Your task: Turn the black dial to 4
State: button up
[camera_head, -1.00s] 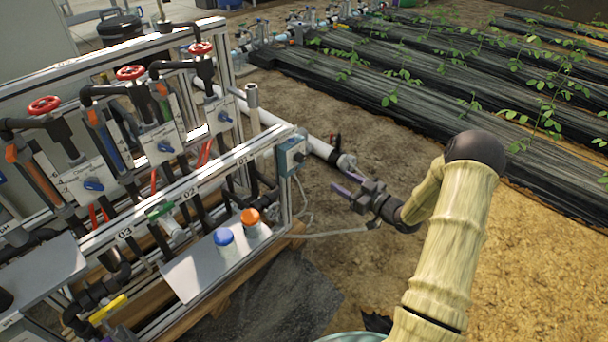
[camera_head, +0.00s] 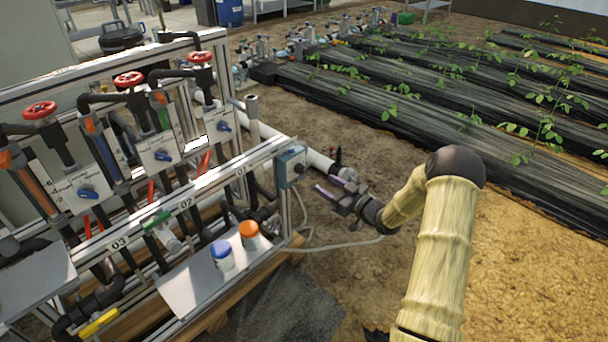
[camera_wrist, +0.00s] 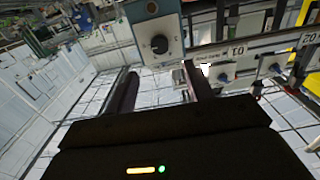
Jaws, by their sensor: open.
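The black dial (camera_wrist: 159,44) shows in the wrist view on the light front of a blue-grey control box. In the head view this box (camera_head: 291,165) is mounted at the right end of the skid's frame; the dial is small there and its setting cannot be read. My gripper (camera_head: 325,190) is to the right of the box, apart from it, with its fingers pointing toward it. In the wrist view the two dark fingers (camera_wrist: 158,85) stand apart with nothing between them, and the dial appears beyond them. The numbers around the dial are too small to read.
Blue-handled valves (camera_head: 88,192) and red handwheels (camera_head: 128,79) line the skid. A blue-capped bottle (camera_head: 222,254) and an orange-capped bottle (camera_head: 249,234) stand on its shelf. Open soil lies right of the skid.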

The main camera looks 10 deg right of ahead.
aim_at(303, 170)
jog(key=b+x, duration=0.3)
jog(key=x, duration=0.7)
jog(key=shift+w+a, duration=0.15)
jog(key=shift+w, duration=0.05)
jog(key=c, duration=1)
